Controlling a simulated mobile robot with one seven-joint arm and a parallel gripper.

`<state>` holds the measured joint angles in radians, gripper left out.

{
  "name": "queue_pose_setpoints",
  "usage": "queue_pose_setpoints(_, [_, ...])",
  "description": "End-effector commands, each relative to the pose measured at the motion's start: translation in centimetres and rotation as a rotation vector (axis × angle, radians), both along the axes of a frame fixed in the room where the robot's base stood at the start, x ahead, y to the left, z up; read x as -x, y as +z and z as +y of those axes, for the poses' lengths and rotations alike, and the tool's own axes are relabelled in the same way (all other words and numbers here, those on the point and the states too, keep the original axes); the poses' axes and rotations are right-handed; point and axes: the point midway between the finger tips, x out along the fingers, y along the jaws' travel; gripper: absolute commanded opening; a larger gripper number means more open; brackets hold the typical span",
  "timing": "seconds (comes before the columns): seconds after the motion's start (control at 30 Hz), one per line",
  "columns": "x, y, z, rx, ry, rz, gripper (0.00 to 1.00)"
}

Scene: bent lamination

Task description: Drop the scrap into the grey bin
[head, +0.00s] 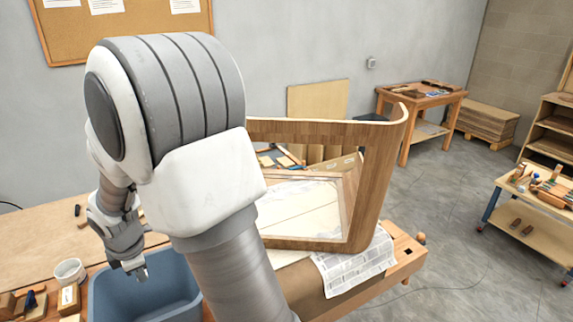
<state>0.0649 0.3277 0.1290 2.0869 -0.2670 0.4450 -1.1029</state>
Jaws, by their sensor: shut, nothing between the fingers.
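The grey bin (172,284), bluish in tone, stands at the bottom of the head view, partly hidden behind my arm and cut off by the lower edge. My gripper (137,274) points down over the bin's back left part. Its fingers are together, with nothing visible between them. I cannot pick out the scrap for certain. Much of the bin's floor is hidden by my arm or out of frame.
A bent wood frame (372,190) stands on the workbench (400,262) beside newspaper (358,268). A white cup (69,271) and small wooden blocks (69,298) sit left of the bin. A side table (420,98) and tool cart (535,225) stand farther right, with open floor between.

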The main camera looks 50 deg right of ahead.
Motion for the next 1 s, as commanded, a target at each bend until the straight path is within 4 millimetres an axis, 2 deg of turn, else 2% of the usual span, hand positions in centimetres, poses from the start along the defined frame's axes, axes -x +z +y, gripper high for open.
queue_pose_setpoints(0.03, [0.01,-0.86,0.02,0.0,0.0,0.0,0.0])
queue_pose_setpoints(0.1, [-0.01,-1.13,0.02,0.0,0.0,0.0,0.0])
queue_pose_setpoints(0.37, [0.0,-1.09,0.02,0.0,0.0,0.0,0.0])
queue_pose_setpoints(0.4, [0.0,-1.09,0.02,0.0,0.0,0.0,0.02])
queue_pose_setpoints(0.57, [-0.01,-1.09,0.01,0.0,0.0,0.0,0.31])
queue_pose_setpoints(0.6, [-0.01,-1.09,0.01,0.0,0.0,0.0,0.34])
queue_pose_setpoints(0.87, [0.0,-1.04,0.01,0.0,0.0,0.0,0.34])
queue_pose_setpoints(1.0, [0.18,-0.29,0.01,0.0,-0.001,-0.002,0.34])
